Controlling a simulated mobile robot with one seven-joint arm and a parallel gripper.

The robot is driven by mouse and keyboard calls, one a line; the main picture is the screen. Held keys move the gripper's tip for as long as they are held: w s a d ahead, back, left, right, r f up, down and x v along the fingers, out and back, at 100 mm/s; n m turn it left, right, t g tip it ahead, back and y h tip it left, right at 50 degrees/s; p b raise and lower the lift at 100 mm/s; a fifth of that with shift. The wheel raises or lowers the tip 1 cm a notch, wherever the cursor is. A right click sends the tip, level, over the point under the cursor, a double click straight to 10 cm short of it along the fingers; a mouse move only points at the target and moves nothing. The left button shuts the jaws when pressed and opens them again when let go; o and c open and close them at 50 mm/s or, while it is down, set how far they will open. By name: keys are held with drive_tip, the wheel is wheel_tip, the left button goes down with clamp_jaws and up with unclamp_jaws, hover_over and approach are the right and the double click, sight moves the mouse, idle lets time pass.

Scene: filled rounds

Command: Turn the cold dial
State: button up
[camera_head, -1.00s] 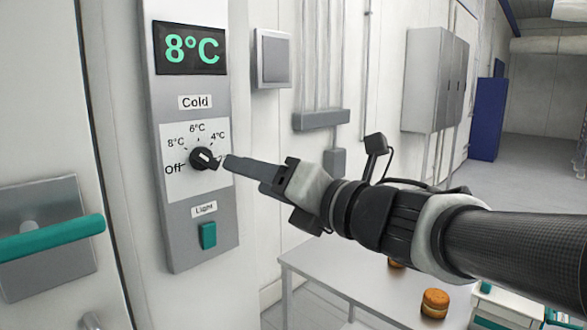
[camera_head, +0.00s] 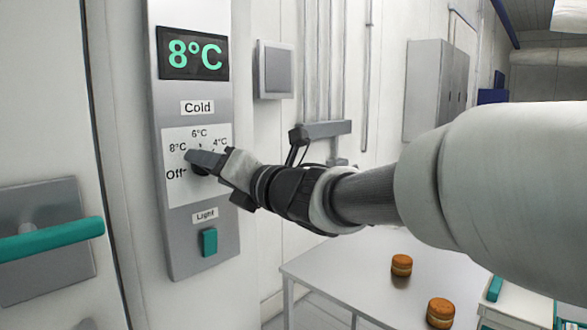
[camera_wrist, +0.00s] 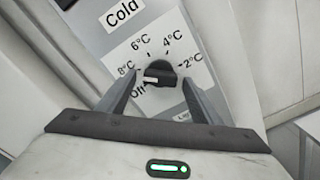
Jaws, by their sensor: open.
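The cold dial (camera_wrist: 160,82) is a black knob with a white pointer mark on a white scale plate (camera_wrist: 183,45). In the wrist view its white mark points left, between Off and 8°C. The scale reads Off, 8, 6, 4 and 2°C. My gripper (camera_wrist: 160,90) is open, with one finger on each side of the dial; I cannot tell whether they touch it. In the head view my gripper (camera_head: 192,160) covers most of the dial. The display (camera_head: 193,54) above reads 8°C in green. The Cold label (camera_head: 198,107) sits below it.
A green Light switch (camera_head: 209,242) is below the dial on the grey panel (camera_head: 172,225). A teal door handle (camera_head: 50,240) juts out at left. A table (camera_head: 345,275) with two filled rounds (camera_head: 401,265) stands at lower right. A grey wall box (camera_head: 274,69) is right of the panel.

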drive_tip(key=c, duration=1.1)
drive_tip(key=shift+o, duration=0.2)
drive_tip(key=shift+m, duration=0.3)
drive_tip(key=m+p, duration=0.3)
drive_tip(key=m, duration=0.3)
drive_tip(key=m+p, duration=0.3)
drive_tip(key=m, duration=0.3)
drive_tip(key=m+p, duration=0.3)
drive_tip(key=m, duration=0.3)
drive_tip(key=shift+r+m, duration=0.3)
drive_tip(key=shift+m, duration=0.4)
drive_tip(key=o, duration=1.1)
drive_tip(key=shift+c, duration=0.2)
